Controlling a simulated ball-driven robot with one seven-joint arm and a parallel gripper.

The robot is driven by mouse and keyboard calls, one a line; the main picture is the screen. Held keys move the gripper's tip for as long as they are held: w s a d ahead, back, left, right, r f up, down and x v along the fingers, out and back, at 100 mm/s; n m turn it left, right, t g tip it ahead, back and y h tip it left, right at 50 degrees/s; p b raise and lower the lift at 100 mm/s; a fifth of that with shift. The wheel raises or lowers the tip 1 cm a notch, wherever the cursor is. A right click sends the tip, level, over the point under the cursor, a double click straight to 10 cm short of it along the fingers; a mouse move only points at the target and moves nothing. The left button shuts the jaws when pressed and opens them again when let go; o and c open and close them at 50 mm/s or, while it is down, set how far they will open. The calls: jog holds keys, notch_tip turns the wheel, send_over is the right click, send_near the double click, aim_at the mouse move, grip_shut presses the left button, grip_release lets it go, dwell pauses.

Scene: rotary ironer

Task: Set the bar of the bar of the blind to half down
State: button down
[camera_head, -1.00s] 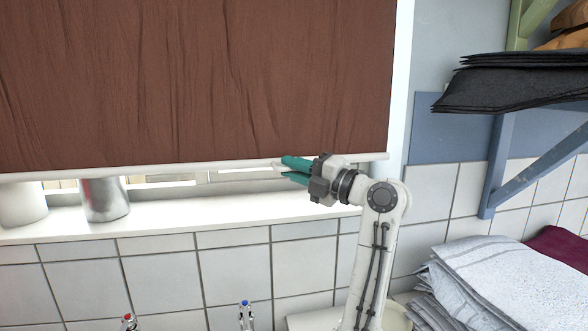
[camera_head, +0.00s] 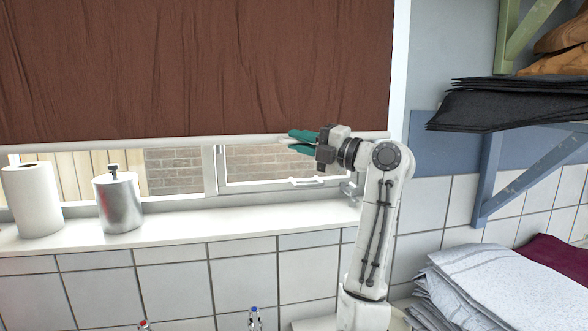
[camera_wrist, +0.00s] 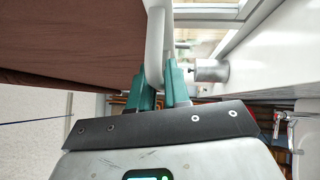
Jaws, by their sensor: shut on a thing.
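The brown blind (camera_head: 200,65) hangs over the window in the head view, with a white bar (camera_head: 100,147) along its lower edge. The bar is above the window sill, and the lower part of the window shows beneath it. My gripper (camera_head: 297,142) has green fingers and is at the bar, right of its middle. In the wrist view the green fingers (camera_wrist: 163,88) are on either side of the white bar (camera_wrist: 155,45), shut on it. The brown cloth (camera_wrist: 70,40) is to the left there. The fingertips partly hide the bar.
A paper roll (camera_head: 33,200) and a metal canister (camera_head: 118,203) stand on the white sill (camera_head: 200,222) at the left. Folded towels (camera_head: 480,280) lie at the lower right. A shelf with dark cloths (camera_head: 500,105) juts out at the upper right.

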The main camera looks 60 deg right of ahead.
notch_tip(320, 180, up, 20)
jog(key=p, duration=0.4)
jog(key=shift+p, duration=0.35)
jog(key=c, duration=1.2)
grip_release()
jog(key=s+b, duration=0.1)
jog(key=s, duration=0.2)
jog(key=s+f+b, duration=0.1)
jog(key=s, duration=0.3)
jog(key=s+b, duration=0.2)
jog(key=s, duration=0.1)
jog(key=shift+s+a+f, duration=0.25)
jog(key=shift+s, duration=0.15)
jog(key=shift+s, duration=0.1)
